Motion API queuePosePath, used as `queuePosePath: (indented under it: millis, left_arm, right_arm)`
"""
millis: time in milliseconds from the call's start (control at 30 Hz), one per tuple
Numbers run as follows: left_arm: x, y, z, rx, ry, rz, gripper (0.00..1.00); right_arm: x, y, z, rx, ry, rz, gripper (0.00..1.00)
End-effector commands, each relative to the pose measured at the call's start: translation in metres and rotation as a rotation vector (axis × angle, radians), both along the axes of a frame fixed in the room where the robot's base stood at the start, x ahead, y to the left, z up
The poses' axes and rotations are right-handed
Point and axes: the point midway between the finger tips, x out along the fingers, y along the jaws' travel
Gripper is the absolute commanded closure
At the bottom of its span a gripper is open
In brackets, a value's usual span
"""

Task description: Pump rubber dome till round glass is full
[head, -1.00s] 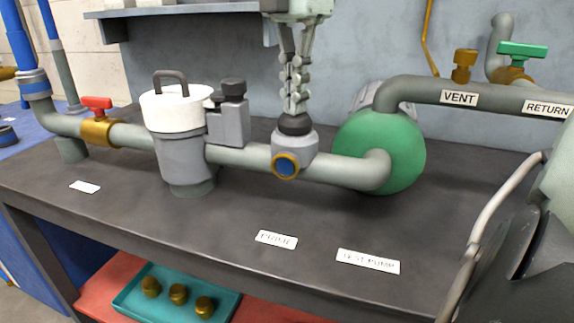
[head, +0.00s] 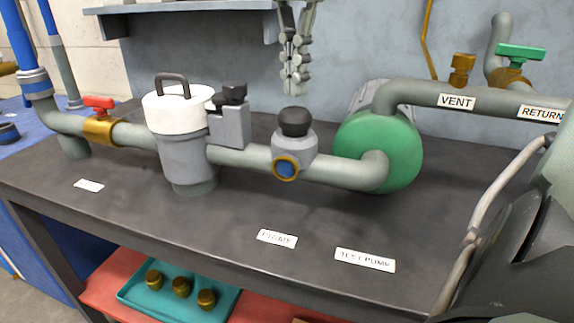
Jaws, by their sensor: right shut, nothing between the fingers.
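The black rubber dome (head: 294,122) sits on top of a grey fitting in the pipe, in the middle of the head view. It stands rounded. The round glass (head: 286,168) is set in a brass ring on the front of the same fitting. It shows blue, but its exact level is too small to tell. My right gripper (head: 295,91) points down just above the dome, with its fingers together and empty. A small gap appears between the fingertips and the dome. My left gripper is not in view.
A grey strainer with a white lid (head: 178,110) stands left of the dome, with a grey box (head: 230,122) beside it. A green pump (head: 400,150) is at right. The red-handled valve (head: 99,104) is at far left. The bench front (head: 200,225) is clear except for labels.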

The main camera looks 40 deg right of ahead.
Motion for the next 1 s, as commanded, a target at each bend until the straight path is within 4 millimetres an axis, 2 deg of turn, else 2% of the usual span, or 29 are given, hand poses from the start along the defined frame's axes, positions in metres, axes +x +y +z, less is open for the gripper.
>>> queuePosePath:
  millis: [433,600,1000]
  left_arm:
    - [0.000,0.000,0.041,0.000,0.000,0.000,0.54]
    - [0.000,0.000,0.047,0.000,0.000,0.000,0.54]
    - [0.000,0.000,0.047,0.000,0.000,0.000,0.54]
  right_arm:
    - [0.000,0.000,0.053,-0.001,-0.001,0.000,1.00]
    - [0.000,0.000,0.068,0.000,-0.001,-0.001,1.00]
    - [0.000,0.000,0.069,0.000,0.000,0.000,1.00]
